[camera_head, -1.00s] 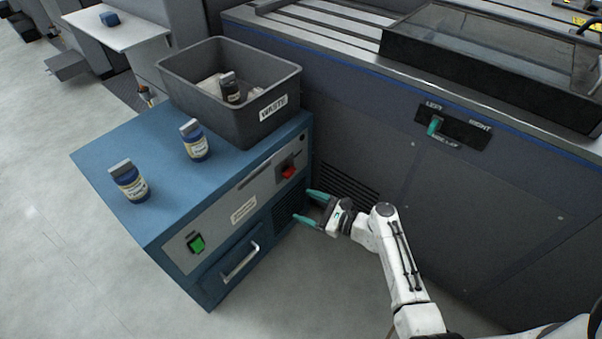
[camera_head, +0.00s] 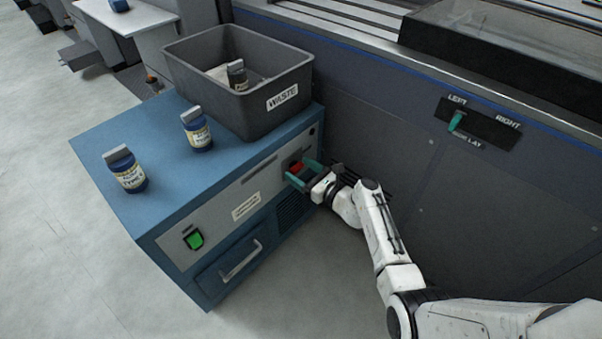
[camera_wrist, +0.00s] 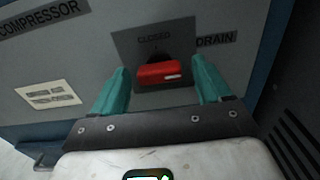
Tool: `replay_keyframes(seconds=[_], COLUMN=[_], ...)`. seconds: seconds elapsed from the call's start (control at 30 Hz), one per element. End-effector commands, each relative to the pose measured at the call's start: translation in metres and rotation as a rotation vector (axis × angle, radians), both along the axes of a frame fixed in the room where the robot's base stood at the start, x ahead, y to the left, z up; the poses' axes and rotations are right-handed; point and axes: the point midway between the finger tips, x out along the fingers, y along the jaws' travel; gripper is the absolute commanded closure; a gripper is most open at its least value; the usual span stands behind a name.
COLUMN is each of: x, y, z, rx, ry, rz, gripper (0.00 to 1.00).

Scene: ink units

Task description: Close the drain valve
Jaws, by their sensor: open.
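The drain valve's red handle (camera_wrist: 162,73) sits on a dark plate (camera_wrist: 182,36) marked CLOSED, beside the word DRAIN, in the wrist view. In the head view the red handle (camera_head: 296,167) is on the upper right of the blue cabinet's front panel. My gripper (camera_wrist: 160,88) is open, with one teal finger on each side of the handle. In the head view my gripper (camera_head: 303,176) is at the handle. I cannot tell whether the fingers touch it. The handle looks about level in the wrist view.
The blue cabinet (camera_head: 160,120) carries a grey WASTE bin (camera_head: 240,107) and two ink bottles, one nearer (camera_head: 126,170) and one farther (camera_head: 197,130). A green switch (camera_head: 193,239) and a drawer handle (camera_head: 241,262) are lower left. The dark machine wall (camera_head: 390,150) stands close at right.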

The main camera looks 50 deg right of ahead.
Motion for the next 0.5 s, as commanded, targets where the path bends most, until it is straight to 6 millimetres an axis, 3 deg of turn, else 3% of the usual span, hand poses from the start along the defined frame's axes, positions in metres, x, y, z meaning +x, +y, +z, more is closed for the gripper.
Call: replay_keyframes(seconds=[0.37, 0.5], x=[0.0045, 0.0044], y=[0.0003, 0.0002], z=[-0.0002, -0.0002], rx=[0.000, 0.000], ry=[0.001, 0.001], rz=[-0.001, 0.000], gripper=[0.24, 0.37])
